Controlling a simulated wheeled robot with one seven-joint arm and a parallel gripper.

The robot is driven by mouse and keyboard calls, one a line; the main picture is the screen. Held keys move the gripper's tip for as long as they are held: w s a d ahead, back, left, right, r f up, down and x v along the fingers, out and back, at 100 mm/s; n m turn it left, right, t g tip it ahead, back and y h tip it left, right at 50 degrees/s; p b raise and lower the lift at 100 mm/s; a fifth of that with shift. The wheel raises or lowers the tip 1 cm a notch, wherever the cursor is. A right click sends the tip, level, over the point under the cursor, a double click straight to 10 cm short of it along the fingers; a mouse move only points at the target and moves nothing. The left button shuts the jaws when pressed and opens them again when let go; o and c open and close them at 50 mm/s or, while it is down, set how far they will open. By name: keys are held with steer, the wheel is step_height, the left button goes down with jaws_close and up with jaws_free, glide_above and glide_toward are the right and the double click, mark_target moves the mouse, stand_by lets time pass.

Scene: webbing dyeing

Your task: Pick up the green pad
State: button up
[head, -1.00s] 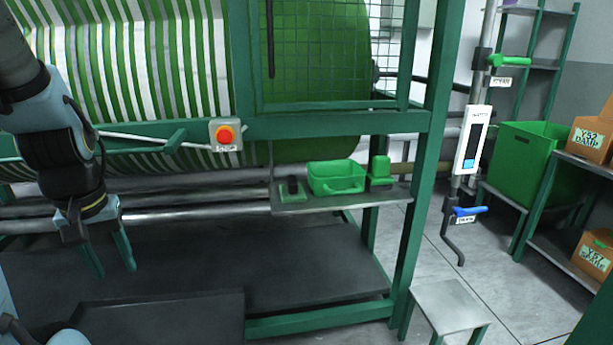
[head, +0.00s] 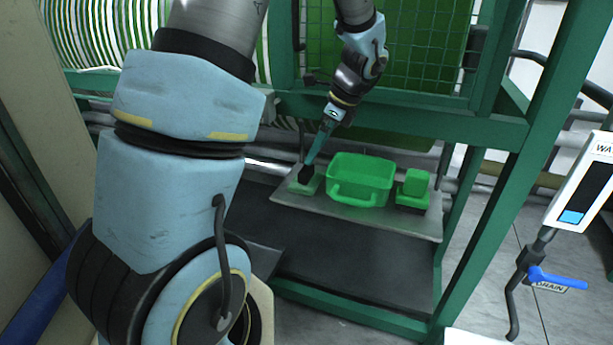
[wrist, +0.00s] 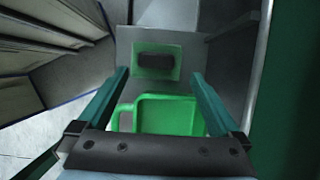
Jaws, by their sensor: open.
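On the small metal shelf, a flat green pad (head: 304,187) with a dark block on top lies at the left. It also shows in the wrist view (wrist: 141,68), flat, just beyond the fingertips. A green tub (head: 359,180) with a front handle stands in the middle. At the right is a green base with an upright green block (head: 414,187); I cannot tell which of the two is the task's pad. My gripper (head: 309,163) is open and empty, pointing down over the left pad. In the wrist view its fingers (wrist: 158,73) straddle the tub's image. The fingertip height is unclear.
The shelf (head: 390,218) has a bare front strip. A green frame post (head: 520,150) rises to its right, and a mesh guard (head: 425,55) stands behind. A blue-handled drain valve (head: 555,280) is at the far right.

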mark_target(306, 167)
steer(key=shift+x, duration=0.9)
steer(key=shift+a+f+p, duration=0.35)
steer(key=shift+f+p, duration=0.1)
steer(key=shift+f, duration=0.1)
steer(key=shift+p+x, duration=0.5)
steer(key=shift+x, duration=1.7)
steer(key=shift+s, duration=0.15)
steer(key=c, duration=1.3)
steer(key=shift+c, duration=0.2)
steer(key=shift+r, duration=0.15)
step_height(306, 167, up, 10)
steer(key=shift+f+b, duration=0.1)
steer(key=shift+b, duration=0.75)
